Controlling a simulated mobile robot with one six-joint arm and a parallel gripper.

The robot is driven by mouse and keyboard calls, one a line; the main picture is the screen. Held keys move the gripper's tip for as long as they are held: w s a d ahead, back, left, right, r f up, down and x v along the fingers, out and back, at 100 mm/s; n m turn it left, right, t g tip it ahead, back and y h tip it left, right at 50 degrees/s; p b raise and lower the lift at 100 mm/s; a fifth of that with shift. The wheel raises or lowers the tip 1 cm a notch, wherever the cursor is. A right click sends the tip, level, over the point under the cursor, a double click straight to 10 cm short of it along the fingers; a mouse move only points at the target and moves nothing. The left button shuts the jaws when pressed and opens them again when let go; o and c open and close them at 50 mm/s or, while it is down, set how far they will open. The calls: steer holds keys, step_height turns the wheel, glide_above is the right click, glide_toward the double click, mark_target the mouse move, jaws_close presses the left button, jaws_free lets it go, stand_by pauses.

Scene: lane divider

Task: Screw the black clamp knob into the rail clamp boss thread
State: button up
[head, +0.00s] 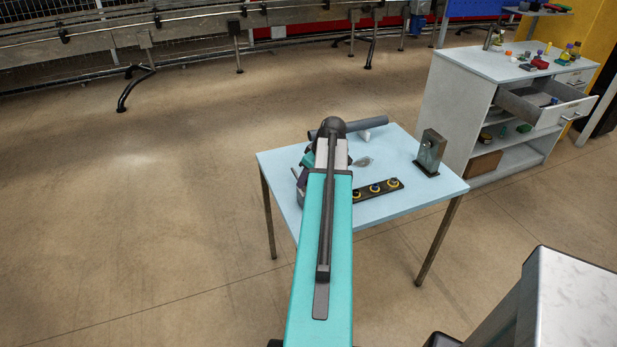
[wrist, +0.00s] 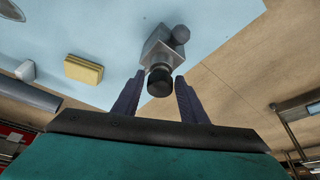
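In the wrist view a grey metal clamp block (wrist: 163,49) with a round side part stands over the light blue table. The black knob (wrist: 159,83) is at its near end, in line with the block. How deep its thread sits in the boss is hidden. My gripper (wrist: 160,78) has its two dark fingers on either side of the knob, with a narrow gap showing on each side. In the head view my arm covers the clamp and knob, and only part of my gripper shows at its left.
The blue table (head: 410,200) bears a black strip with yellow rings (head: 377,190), a metal block on a base (head: 430,152), a grey tube (head: 368,126) and a white cone (head: 365,137). A yellow sponge (wrist: 83,69) shows in the wrist view. A drawer (head: 545,103) stands open in the cabinet behind.

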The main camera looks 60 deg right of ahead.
steer(key=c, duration=0.6)
steer(key=shift+o, duration=0.2)
steer(key=shift+m+h, duration=0.4)
steer(key=shift+m, duration=0.5)
steer(key=shift+m+h, duration=0.3)
steer(key=shift+m, duration=0.9)
steer(key=shift+m+h, duration=0.3)
steer(key=shift+m, duration=0.2)
steer(key=shift+g, duration=0.4)
